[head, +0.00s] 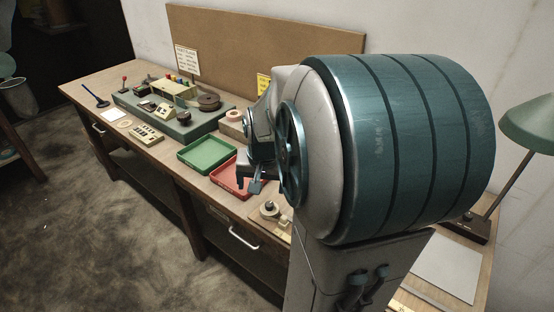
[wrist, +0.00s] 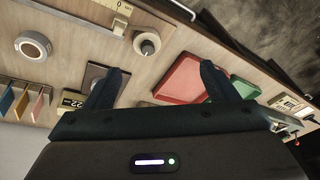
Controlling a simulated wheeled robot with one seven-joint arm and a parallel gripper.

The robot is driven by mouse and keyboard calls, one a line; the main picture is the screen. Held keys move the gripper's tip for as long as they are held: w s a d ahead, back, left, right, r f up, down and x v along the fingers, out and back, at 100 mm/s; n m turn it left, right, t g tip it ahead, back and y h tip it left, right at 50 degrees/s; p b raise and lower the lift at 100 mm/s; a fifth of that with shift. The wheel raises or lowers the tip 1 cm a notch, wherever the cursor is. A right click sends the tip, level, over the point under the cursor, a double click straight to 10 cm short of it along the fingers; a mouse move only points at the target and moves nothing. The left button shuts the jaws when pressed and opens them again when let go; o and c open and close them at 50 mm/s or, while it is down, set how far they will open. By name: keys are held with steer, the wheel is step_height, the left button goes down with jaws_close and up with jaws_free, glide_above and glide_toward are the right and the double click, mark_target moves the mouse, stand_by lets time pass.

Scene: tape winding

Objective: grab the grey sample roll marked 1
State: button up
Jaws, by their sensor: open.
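No number 1 can be read on any roll. In the wrist view a pale grey ring-shaped roll (wrist: 33,46) lies on the wooden bench at the upper left. I cannot tell which is the roll marked 1. My gripper (wrist: 163,68) is open and empty above the bench, its dark fingers wide apart. In the head view my gripper (head: 256,186) is over the red tray area, apart from both rolls.
A red tray (wrist: 190,82) and a green tray (head: 207,153) sit side by side. A grey-green machine (head: 205,127) with dark reels stands farther left. Coloured cards (wrist: 22,103) stand at the wrist view's left. A lamp (head: 528,124) is at the far right. My arm hides much bench.

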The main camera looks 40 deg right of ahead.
steer(key=w+d+f+m+g+h, duration=0.1)
steer(key=d+m+h, duration=0.15)
steer(key=d, duration=0.55)
steer(key=d+f+m+h, duration=0.1)
steer(key=d+m, duration=0.2)
steer(key=d, duration=0.4)
steer(key=shift+y, duration=0.25)
steer(key=x, duration=0.4)
steer(key=d+x, duration=0.1)
steer(key=x, duration=0.3)
steer(key=shift+w+d, duration=0.1)
steer(key=shift+w, duration=0.05)
steer(key=shift+x, duration=2.95)
steer(key=shift+w+d+r, duration=0.15)
steer(key=c, duration=1.1)
steer(key=shift+r, duration=0.1)
